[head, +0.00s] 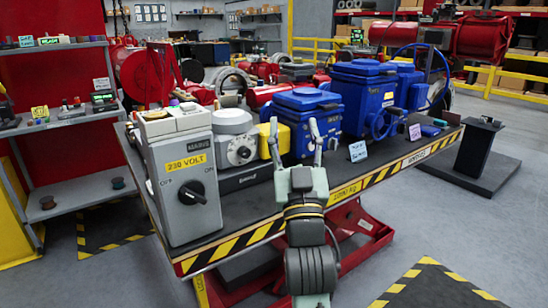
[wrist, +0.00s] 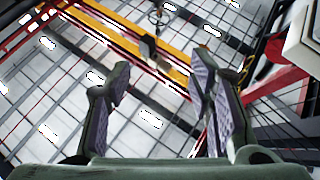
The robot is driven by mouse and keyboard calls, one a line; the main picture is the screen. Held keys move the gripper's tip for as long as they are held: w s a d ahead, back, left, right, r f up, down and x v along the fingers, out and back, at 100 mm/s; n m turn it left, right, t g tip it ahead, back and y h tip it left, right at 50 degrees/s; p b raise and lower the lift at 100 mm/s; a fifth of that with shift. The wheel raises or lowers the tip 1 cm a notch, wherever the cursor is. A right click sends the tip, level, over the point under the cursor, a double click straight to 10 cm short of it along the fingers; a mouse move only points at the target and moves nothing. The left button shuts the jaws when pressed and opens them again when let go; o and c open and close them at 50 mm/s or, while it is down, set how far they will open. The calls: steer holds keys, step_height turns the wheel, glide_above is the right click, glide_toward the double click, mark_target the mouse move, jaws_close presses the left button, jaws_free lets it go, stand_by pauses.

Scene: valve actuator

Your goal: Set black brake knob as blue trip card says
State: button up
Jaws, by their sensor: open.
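A small black knob (head: 243,152) sits on the dial face of a grey round unit (head: 232,122) on the cart; I cannot tell its setting, nor read any brake marking. My gripper (head: 294,128) is open and empty, in front of the cart, left of the card and right of both knobs. Its open fingers (wrist: 160,65) also show in the wrist view.
The cart top (head: 335,178) has a striped front edge. Blue valve actuators (head: 305,115) stand behind my gripper, beside a yellow block (head: 266,142). A purple card (head: 415,132) stands farther right. A grey shelf (head: 60,120) is at left. The floor at right front is clear.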

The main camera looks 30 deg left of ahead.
steer(key=w+d+f+m+h, duration=0.3)
steer(key=w+d+f+h, duration=0.45)
steer(key=w+f, duration=0.25)
steer(key=n+g+y, duration=0.9)
steer(key=n+g, duration=0.4)
steer(key=n, duration=0.6)
glide_toward(247, 154)
steer(key=p+x, duration=0.3)
steer(key=x, duration=0.5)
steer(key=shift+a+r, duration=0.15)
steer(key=shift+w+a, duration=0.3)
steer(key=shift+a, duration=0.35)
steer(key=shift+c, duration=0.3)
